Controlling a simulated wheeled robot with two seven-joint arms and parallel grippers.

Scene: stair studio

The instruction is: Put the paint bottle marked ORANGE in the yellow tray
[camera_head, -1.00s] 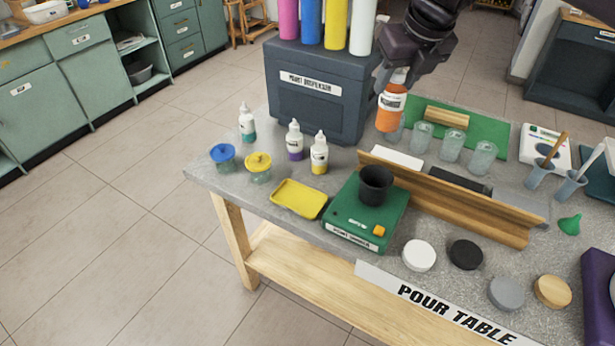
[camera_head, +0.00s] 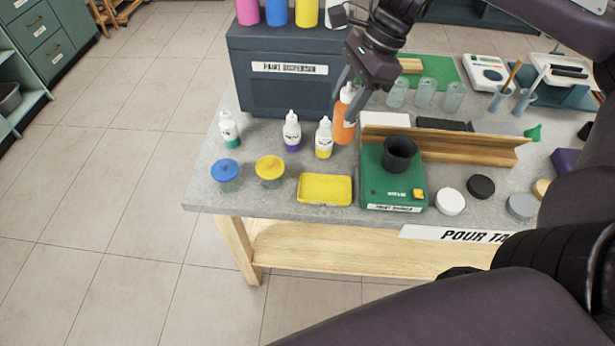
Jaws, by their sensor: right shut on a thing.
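The orange paint bottle (camera_head: 344,126) is upright, with its white cap between the fingers of my right gripper (camera_head: 349,97). The gripper is shut on it. The bottle is just behind and right of the yellow-labelled bottle; I cannot tell whether its base touches the table. The yellow tray (camera_head: 325,190) lies empty at the table's front edge, in front of and a little left of the orange bottle. My left gripper is not in view.
Bottles with teal (camera_head: 229,129), purple (camera_head: 291,131) and yellow (camera_head: 324,138) paint stand left of the orange one. Blue-lidded (camera_head: 225,171) and yellow-lidded (camera_head: 270,170) jars stand left of the tray. A dark dispenser (camera_head: 281,90) stands behind.

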